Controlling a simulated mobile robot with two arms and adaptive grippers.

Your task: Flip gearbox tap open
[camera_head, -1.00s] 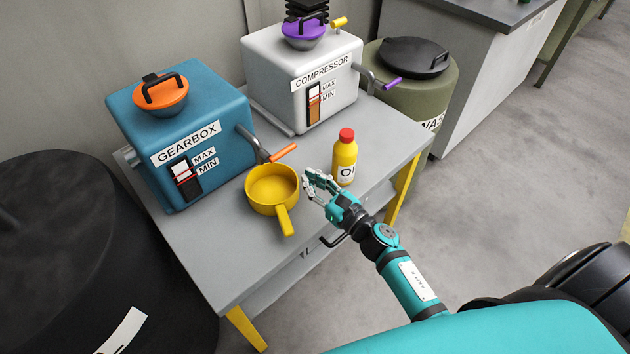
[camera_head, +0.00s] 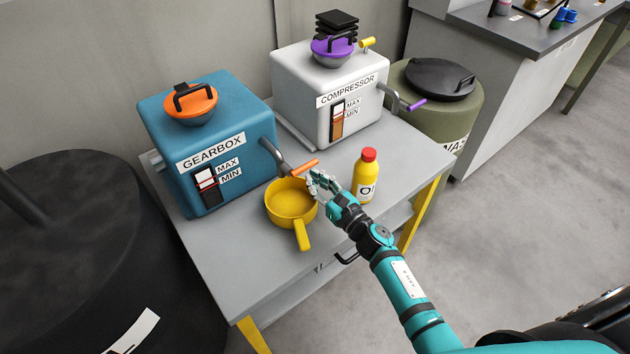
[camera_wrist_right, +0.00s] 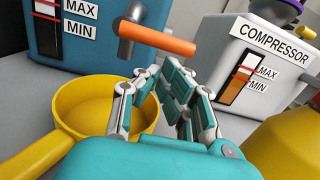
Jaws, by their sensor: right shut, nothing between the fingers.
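The blue gearbox (camera_head: 222,120) stands on the grey table, with an orange lid on top and a level gauge on its front. Its tap has a grey pipe and an orange handle (camera_head: 305,168); the handle also shows in the right wrist view (camera_wrist_right: 158,38), lying crosswise on the pipe end. A yellow pan (camera_head: 290,200) sits on the table below the tap. My right gripper (camera_head: 318,182) is shut and empty, just in front of the handle, by the pan's right rim. In the right wrist view its fingertips (camera_wrist_right: 160,75) are just below the handle, seemingly apart from it. My left gripper is not in view.
A yellow oil bottle (camera_head: 364,178) with a red cap stands close to the right of my right gripper. The white compressor (camera_head: 318,85) with a purple tap handle is behind it. An olive waste drum (camera_head: 468,110) stands beyond the table (camera_head: 235,270). A black drum (camera_head: 80,260) is at left.

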